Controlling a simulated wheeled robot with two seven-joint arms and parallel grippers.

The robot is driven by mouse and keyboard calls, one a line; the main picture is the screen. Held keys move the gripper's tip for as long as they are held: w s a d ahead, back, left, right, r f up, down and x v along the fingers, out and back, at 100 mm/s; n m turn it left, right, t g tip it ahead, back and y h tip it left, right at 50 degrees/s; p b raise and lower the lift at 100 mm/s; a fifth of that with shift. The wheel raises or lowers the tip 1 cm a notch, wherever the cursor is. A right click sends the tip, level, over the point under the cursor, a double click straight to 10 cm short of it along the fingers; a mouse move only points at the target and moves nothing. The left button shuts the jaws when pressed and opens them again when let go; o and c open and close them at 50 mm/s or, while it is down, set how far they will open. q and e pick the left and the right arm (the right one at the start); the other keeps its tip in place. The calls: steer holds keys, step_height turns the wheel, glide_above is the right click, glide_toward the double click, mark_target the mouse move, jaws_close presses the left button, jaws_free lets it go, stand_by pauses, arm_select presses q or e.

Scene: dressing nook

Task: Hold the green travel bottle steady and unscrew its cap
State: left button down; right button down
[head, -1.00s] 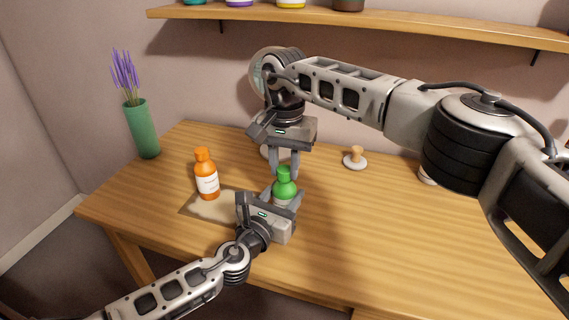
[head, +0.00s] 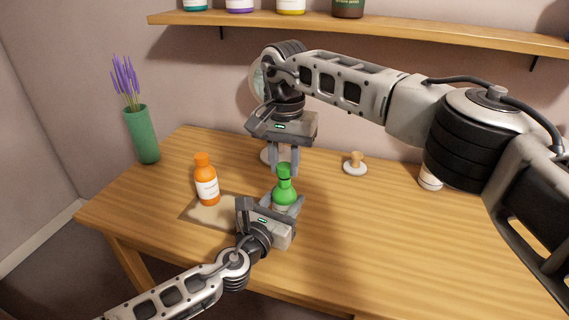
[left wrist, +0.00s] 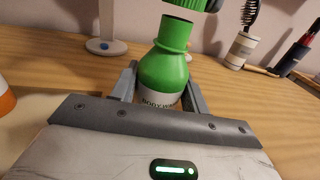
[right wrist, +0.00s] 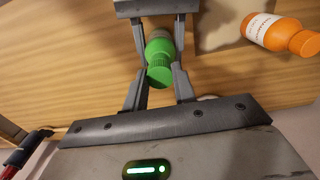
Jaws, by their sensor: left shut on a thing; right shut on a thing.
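The green travel bottle (head: 284,192) stands upright on the table. My left gripper (head: 282,207) is shut around its body from the front. In the left wrist view the bottle (left wrist: 165,72) shows a bare neck with a dark open top, and part of a white label. The green ribbed cap (left wrist: 190,4) is just above the neck, apart from it, cut by the picture's top edge. My right gripper (head: 284,172) points down from above and is shut on the cap. The right wrist view shows the cap (right wrist: 159,76) between its fingers, hiding the neck.
A green vase (head: 143,135) with purple flowers is at the back left. A wooden-knobbed white item (head: 355,164) stands at the back. The front right of the table is clear.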

mark_target(284, 166)
arm_select(q)
steer(key=shift+f, duration=0.1)
arm_select(e)
steer(key=shift+r, duration=2.05)
arm_select(q)
steer(key=c, duration=0.6)
jaws_free()
steer(key=shift+c, duration=0.2)
